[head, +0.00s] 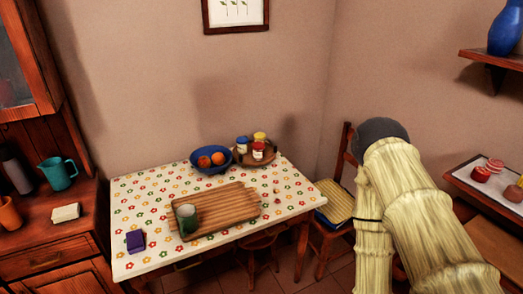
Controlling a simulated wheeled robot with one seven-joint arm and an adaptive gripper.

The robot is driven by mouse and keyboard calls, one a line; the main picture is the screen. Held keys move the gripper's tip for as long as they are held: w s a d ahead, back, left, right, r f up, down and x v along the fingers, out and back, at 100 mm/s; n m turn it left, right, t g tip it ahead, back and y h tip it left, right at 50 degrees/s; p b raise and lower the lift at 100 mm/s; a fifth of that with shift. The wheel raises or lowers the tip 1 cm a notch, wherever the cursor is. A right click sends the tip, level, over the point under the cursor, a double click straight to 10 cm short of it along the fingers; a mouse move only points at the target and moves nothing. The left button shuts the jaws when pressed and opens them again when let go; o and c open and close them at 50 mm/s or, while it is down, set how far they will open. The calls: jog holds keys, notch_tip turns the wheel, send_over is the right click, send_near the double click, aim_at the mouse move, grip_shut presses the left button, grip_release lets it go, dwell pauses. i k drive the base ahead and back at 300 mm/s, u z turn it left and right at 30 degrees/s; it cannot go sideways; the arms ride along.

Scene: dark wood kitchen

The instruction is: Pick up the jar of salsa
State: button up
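Several small jars stand together on a round wooden tray (240,159) at the back of the table. The front jar (258,151) is red with a pale label and looks like the salsa, but the label is too small to read. A jar with a blue lid (242,144) stands at its left, and one with a yellow lid (260,138) stands behind it. My arm rises at the right of the head view, well to the right of the jars. My gripper does not show.
A slatted wooden board (225,207) with a green mug (186,218) lies in front. A purple block (135,241) is at front left. A chair (338,200) stands at the table's right.

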aim_at(258, 148)
jog(key=u, duration=0.25)
jog(key=i, duration=0.75)
jog(key=u, duration=0.5)
